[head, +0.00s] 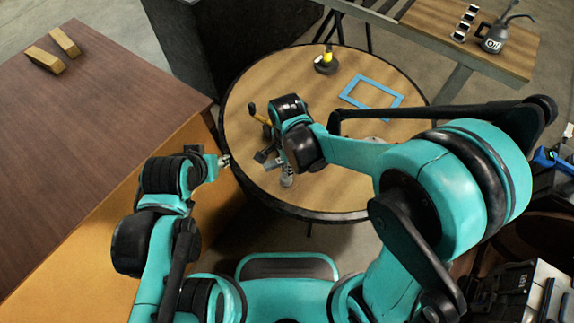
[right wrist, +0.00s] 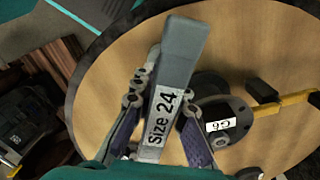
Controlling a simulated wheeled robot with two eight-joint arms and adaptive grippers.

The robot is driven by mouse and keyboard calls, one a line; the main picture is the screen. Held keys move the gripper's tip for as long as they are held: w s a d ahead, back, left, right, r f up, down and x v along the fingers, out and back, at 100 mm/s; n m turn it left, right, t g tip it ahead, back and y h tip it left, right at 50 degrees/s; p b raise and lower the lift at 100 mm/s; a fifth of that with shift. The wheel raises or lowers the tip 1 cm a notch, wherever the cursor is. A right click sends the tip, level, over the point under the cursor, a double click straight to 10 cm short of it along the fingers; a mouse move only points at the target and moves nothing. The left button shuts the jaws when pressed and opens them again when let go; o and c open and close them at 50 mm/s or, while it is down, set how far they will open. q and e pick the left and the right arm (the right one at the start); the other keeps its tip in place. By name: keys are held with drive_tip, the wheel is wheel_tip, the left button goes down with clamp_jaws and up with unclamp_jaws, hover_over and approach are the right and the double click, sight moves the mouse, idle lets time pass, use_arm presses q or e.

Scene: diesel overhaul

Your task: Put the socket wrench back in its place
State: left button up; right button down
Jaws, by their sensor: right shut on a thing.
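The socket wrench (right wrist: 182,55) is a grey bar with a white "Size 24" label, seen close up in the right wrist view. My right gripper (right wrist: 162,105) is shut on it, with one finger on each side. In the head view my right gripper (head: 270,158) is over the near left part of the round table (head: 340,203). The wrench is hard to make out there. My left gripper (head: 224,160) is near the table's left rim, small and partly hidden, and I cannot tell whether it is open.
A dark round stand labelled "G6" (right wrist: 222,124), with a yellow-handled tool, is beside the wrench. A blue rectangular frame (head: 371,91) and another dark stand with a yellow part (head: 327,63) are on the table. A brown workbench (head: 100,105) is at left.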

drive_tip(key=shift+f, duration=0.1)
drive_tip(key=shift+f+b, duration=1.05)
drive_tip(key=shift+f, duration=0.1)
drive_tip(key=c, duration=0.9)
unclamp_jaws()
drive_tip(key=shift+r, duration=0.1)
wheel_tip(320, 180, up, 9)
drive_tip(key=p, duration=0.7)
